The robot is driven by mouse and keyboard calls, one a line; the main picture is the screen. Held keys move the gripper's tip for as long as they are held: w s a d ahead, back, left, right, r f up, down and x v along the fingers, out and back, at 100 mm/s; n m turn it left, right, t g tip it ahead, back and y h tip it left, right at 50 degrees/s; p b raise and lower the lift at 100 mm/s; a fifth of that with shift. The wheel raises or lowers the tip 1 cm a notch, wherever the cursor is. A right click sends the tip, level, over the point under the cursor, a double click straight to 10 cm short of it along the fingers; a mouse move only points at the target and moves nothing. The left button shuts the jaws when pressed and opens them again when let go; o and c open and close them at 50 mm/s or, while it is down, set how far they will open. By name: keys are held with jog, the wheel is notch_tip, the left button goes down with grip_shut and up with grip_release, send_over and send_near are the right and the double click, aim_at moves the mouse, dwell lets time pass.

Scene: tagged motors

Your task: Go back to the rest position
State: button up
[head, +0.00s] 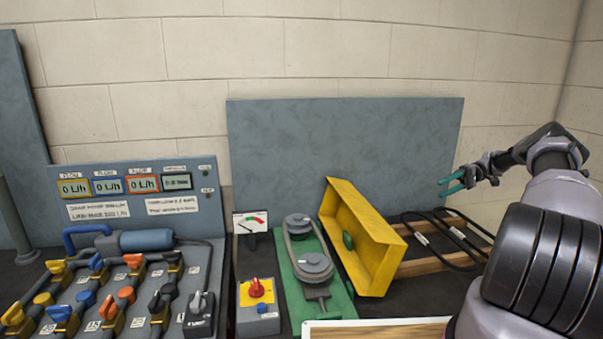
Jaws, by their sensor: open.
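My gripper (452,184) shows at the right with its two teal fingertips apart and nothing between them. It is raised in the air, in front of the right edge of the grey back panel (300,135). My arm reaches up to it from the lower right. A yellow cover (378,245) stands tilted below and left of the gripper, apart from it. Left of the cover is a green base (330,300) with two grey pulleys (298,223) and a belt around them.
Black belts (432,240) lie on a wooden rack (425,264) at right. A valve panel with flow displays (107,185) fills the left. The air around the gripper looks clear.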

jog(key=s+a+r+t+h, duration=0.1)
jog(key=s+a+r+h, duration=0.4)
jog(key=a+r, duration=0.55)
jog(key=s+a+r+t+h, duration=0.1)
jog(key=s+a+r+h, duration=0.55)
jog(key=r, duration=0.65)
jog(key=s+a+r+m+t, duration=0.2)
jog(key=s+t, duration=0.1)
jog(key=s, duration=0.4)
jog(key=s+a+r+m+t, duration=0.2)
jog(key=s+t, duration=0.1)
jog(key=s, duration=0.5)
jog(key=s+a+r+m+t, duration=0.2)
jog(key=s+a+m+t, duration=0.1)
jog(key=s, duration=0.5)
jog(key=shift+s+r+t, duration=0.2)
jog(key=shift+s+t, duration=0.05)
jog(key=shift+t, duration=0.15)
